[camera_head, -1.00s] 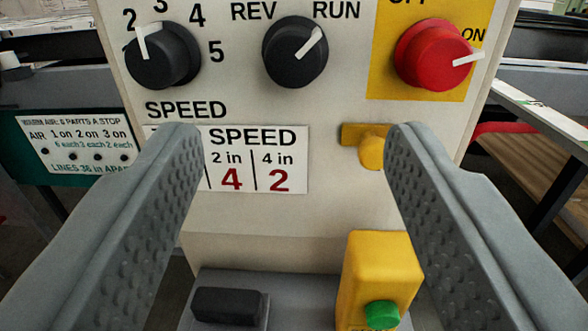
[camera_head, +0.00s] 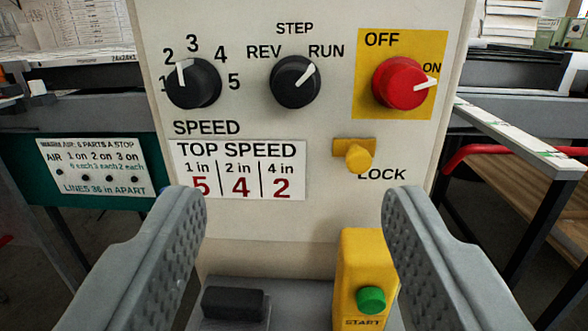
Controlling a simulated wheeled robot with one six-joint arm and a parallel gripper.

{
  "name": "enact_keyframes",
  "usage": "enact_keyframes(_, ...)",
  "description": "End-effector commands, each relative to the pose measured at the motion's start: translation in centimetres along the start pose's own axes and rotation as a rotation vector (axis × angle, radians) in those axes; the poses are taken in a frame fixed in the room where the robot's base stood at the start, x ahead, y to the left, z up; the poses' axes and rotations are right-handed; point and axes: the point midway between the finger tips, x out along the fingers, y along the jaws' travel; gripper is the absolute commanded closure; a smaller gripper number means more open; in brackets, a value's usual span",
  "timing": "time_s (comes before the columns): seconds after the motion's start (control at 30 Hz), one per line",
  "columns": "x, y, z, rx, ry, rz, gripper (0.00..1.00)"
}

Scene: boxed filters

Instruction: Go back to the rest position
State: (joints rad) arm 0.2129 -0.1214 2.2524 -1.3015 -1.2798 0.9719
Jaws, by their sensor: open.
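My gripper (camera_head: 295,200) is open and empty, its two grey dimpled fingers wide apart in front of a cream control panel (camera_head: 250,222). The panel holds a black speed knob (camera_head: 194,83) with its pointer near 2, a black mode knob (camera_head: 296,82) pointing to RUN, and a red knob (camera_head: 399,83) pointing to ON. A yellow lock knob (camera_head: 358,157) sits below the red one. A yellow box (camera_head: 350,262) with a green start button (camera_head: 371,300) stands at the panel's foot. The fingers appear apart from all of these.
A black block (camera_head: 234,303) sits on a grey ledge below the panel. A green board with a white sign (camera_head: 100,167) is at the left. A wooden shelf with a red rail (camera_head: 500,152) is at the right. Paper stacks (camera_head: 508,22) lie behind.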

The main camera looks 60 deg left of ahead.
Motion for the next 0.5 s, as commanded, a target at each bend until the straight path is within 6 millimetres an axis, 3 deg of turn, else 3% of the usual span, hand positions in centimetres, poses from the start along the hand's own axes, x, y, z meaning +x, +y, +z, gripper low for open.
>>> enact_keyframes(0.17,-0.1,-0.2,-1.8,-0.050,0.021,0.064,0.44)
enact_keyframes(0.37,-1.3,-0.7,-6.9,-0.173,0.073,0.280,0.44)
enact_keyframes(0.5,-3.1,-1.5,-10.3,-0.237,0.098,0.443,0.44)
